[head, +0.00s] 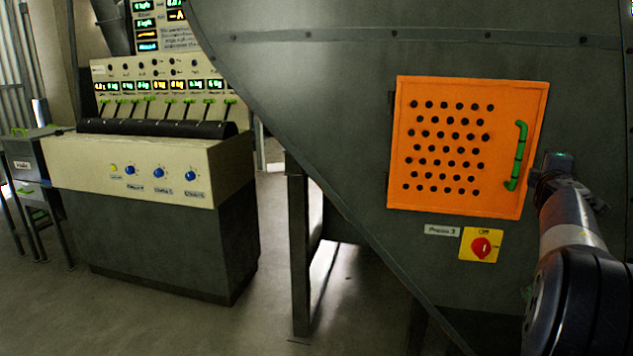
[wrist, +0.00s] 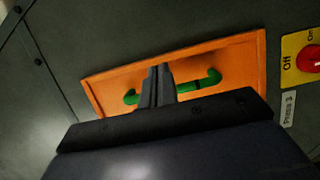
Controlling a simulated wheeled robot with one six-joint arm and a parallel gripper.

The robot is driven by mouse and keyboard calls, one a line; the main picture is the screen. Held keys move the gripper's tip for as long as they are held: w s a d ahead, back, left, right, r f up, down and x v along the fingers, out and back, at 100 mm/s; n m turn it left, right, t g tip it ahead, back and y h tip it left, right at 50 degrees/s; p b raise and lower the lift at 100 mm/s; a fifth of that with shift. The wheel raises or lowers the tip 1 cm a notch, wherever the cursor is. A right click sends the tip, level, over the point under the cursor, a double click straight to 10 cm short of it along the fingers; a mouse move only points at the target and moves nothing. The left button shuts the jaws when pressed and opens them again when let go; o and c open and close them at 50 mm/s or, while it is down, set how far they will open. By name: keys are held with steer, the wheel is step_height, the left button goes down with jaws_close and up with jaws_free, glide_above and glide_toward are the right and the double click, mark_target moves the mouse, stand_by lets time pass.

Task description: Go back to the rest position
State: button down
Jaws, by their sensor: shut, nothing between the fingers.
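My gripper (wrist: 158,72) is shut and empty in the wrist view. Its fingers overlap the middle of the green handle (wrist: 203,82) on the orange perforated door (wrist: 245,62). In the head view my gripper (head: 552,165) is just right of the green handle (head: 517,156), near the right edge of the orange door (head: 448,196). The door lies flat against the grey machine and looks closed. I cannot tell the exact gap between the fingertips and the handle.
A yellow plate with a red rotary switch (head: 481,247) and a "Press 3" label (head: 441,230) sit below the door. A control console (head: 150,165) with knobs and levers stands at the left. Floor (head: 280,235) shows between console and machine.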

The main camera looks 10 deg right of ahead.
steer(key=s+a+m+g+h+p, duration=0.1)
steer(key=s+a+p, duration=0.1)
steer(key=s+a, duration=0.4)
steer(key=s+a+m+g+h+p, duration=0.2)
steer(key=s+a, duration=0.4)
steer(key=a, duration=0.9)
steer(key=shift+a+g+h, duration=0.25)
steer(key=shift+g+h, duration=0.05)
